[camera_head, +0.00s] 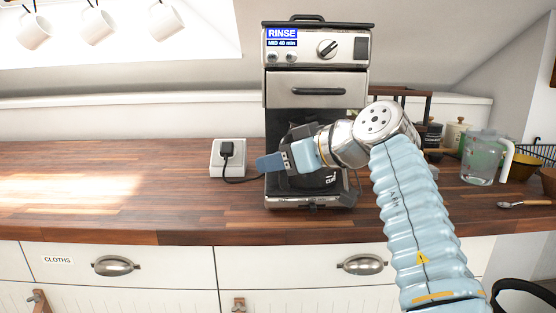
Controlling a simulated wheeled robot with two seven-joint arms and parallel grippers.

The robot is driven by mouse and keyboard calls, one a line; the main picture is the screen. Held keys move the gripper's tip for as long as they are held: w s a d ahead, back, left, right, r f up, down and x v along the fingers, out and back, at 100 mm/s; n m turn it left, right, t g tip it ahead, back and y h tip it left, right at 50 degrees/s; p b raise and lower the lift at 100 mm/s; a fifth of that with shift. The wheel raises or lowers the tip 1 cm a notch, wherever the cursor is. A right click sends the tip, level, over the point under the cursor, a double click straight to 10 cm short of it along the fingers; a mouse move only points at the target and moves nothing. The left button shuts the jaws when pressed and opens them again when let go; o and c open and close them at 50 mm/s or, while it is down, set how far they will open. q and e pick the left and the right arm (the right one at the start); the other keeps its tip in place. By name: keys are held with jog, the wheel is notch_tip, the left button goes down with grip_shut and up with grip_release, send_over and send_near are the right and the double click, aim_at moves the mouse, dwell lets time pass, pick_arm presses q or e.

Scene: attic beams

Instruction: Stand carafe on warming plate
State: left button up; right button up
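The coffee machine (318,88) stands on the wooden counter with a "RINSE" label on its front. The dark carafe (322,181) with white lettering is in the machine's lower bay, just above its base (300,202). The warming plate's top is hidden, so I cannot tell whether the carafe touches it.
A clear jug (482,158), dark jars and a spoon (524,204) are at the right. Mugs hang at top left. The counter's left side is clear.

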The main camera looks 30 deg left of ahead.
pick_arm(q)
jog(key=shift+o, duration=0.4)
jog(key=shift+r, duration=0.15)
jog(key=v, duration=1.2)
